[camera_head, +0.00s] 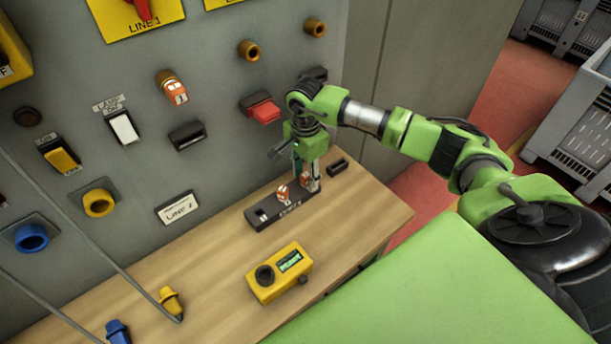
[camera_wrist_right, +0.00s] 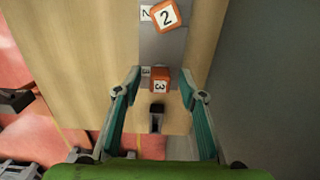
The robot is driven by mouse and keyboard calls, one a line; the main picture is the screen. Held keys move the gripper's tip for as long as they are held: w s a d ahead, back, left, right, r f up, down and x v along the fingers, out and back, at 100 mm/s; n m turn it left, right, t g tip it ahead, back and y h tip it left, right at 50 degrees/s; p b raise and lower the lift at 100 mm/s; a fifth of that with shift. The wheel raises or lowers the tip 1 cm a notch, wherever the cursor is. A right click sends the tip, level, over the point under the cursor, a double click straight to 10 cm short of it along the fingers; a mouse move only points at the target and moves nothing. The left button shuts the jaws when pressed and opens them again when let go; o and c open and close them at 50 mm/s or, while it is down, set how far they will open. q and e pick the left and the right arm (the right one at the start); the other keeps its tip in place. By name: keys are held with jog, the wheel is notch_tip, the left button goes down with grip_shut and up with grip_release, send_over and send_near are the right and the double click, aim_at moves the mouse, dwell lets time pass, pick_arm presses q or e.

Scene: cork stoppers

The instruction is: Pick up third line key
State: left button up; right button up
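The third key (camera_head: 306,181) is an orange and white block marked 3. It stands at the right end of a dark key holder (camera_head: 262,216) on the wooden table. In the right wrist view the third key (camera_wrist_right: 160,80) lies between the fingertips of my right gripper (camera_wrist_right: 161,75), with gaps at both sides. My right gripper (camera_head: 308,170) is open, pointing down over the holder's right end. The second key (camera_head: 282,193) stands beside it and shows its 2 in the wrist view (camera_wrist_right: 165,14). My left gripper is not in view.
A yellow device with a display (camera_head: 280,272) sits in front of the holder. The grey panel behind holds another orange and white key (camera_head: 175,92), a red switch (camera_head: 265,110) and several sockets.

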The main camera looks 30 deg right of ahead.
grip_shut()
jog(key=shift+r, duration=0.1)
